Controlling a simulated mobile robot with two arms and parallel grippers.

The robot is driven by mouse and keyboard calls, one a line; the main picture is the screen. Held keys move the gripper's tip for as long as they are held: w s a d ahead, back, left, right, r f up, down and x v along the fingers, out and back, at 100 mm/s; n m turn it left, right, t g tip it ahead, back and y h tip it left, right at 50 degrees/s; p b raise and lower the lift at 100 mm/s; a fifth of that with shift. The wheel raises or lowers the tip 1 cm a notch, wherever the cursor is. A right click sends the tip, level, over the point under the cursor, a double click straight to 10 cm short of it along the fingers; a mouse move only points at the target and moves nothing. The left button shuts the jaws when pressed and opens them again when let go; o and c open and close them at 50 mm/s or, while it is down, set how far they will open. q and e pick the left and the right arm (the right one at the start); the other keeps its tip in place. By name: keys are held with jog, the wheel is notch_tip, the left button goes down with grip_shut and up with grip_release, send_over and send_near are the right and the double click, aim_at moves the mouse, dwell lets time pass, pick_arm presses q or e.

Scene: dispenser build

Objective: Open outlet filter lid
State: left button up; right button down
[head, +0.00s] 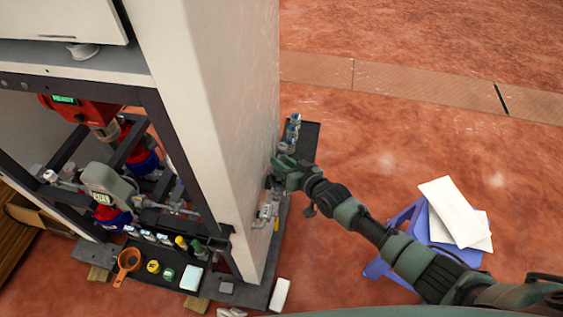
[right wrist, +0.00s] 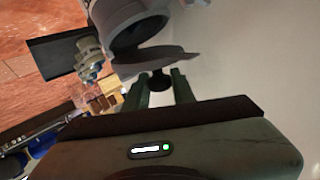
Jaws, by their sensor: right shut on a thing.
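The outlet filter housing (right wrist: 128,22) is a grey cylinder at the top of the right wrist view, beside the pale cabinet wall. Its dark round mouth faces my gripper. The grey lid (right wrist: 160,57) stands at an angle to the mouth, with a gap between them. My right gripper (right wrist: 160,88) is shut on the lid's dark knob, which sits between its green fingertips. In the head view my right gripper (head: 280,172) is at the outer side of the white cabinet panel, and the lid is too small to make out there. My left gripper is not in view.
The tall white panel (head: 215,110) stands close beside my right gripper. A dark tray with bottles (head: 293,128) lies behind it. Valve fittings (head: 266,212) are below. A blue stool with white sheets (head: 452,212) stands right of my arm. Open floor lies beyond.

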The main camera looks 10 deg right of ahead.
jog(key=shift+w+d+r+m+g, duration=0.2)
jog(key=shift+w+m+g, duration=0.2)
jog(key=shift+g, duration=0.2)
jog(key=c, duration=1.2)
grip_release()
jog(key=shift+c, duration=0.2)
jog(key=shift+s, duration=0.1)
jog(key=v, duration=0.7)
jog(key=shift+s+d+p, duration=0.2)
jog(key=shift+p, duration=0.2)
jog(key=shift+r, duration=0.15)
